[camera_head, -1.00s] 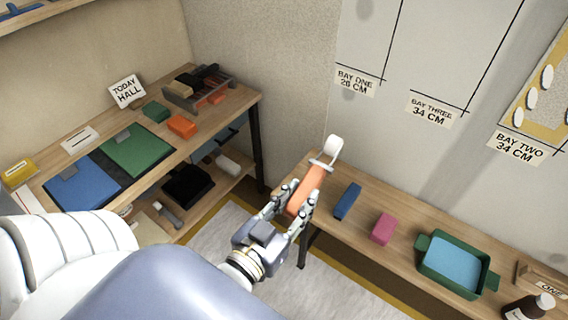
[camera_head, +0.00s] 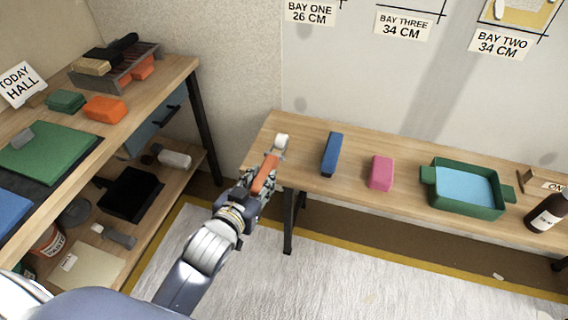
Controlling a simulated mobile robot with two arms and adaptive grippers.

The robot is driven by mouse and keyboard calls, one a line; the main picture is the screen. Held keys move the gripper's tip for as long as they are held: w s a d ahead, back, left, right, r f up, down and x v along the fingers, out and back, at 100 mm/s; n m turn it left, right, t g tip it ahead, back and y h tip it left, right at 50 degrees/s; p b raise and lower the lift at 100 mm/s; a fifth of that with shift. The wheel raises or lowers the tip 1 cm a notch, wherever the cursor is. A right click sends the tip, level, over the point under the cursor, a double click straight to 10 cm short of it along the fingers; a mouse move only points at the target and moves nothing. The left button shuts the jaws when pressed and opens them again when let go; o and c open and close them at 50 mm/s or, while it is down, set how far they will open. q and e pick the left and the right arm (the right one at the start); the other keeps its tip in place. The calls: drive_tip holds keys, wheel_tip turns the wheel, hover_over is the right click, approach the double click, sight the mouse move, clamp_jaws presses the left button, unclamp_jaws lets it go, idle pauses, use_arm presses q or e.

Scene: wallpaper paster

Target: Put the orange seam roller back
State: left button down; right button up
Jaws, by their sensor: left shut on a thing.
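The orange seam roller (camera_head: 264,174) has an orange handle and a white roller head at its far end. My left gripper (camera_head: 257,186) is shut on its handle. The roller's white head is at the left end of the right-hand wooden bench (camera_head: 303,168); I cannot tell whether it touches the top. A blue block (camera_head: 332,154) and a pink block (camera_head: 381,172) lie on that bench to the right of the roller. My right gripper is not in view.
A green tray with blue liquid (camera_head: 464,188) and a brown bottle (camera_head: 547,212) stand farther right on the bench. The left bench holds a tool rack (camera_head: 116,66), an orange block (camera_head: 105,109), a green block (camera_head: 66,101) and a green mat (camera_head: 50,150). Shelf items lie below.

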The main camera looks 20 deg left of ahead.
use_arm(q)
drive_tip(key=w+a+f+b, duration=0.2)
drive_tip(key=w+f+b, duration=0.1)
drive_tip(key=f, duration=0.3)
drive_tip(key=shift+w+f+g+y+b, duration=0.25)
drive_tip(key=shift+f+g+y+b, duration=0.05)
drive_tip(key=shift+b, duration=0.35)
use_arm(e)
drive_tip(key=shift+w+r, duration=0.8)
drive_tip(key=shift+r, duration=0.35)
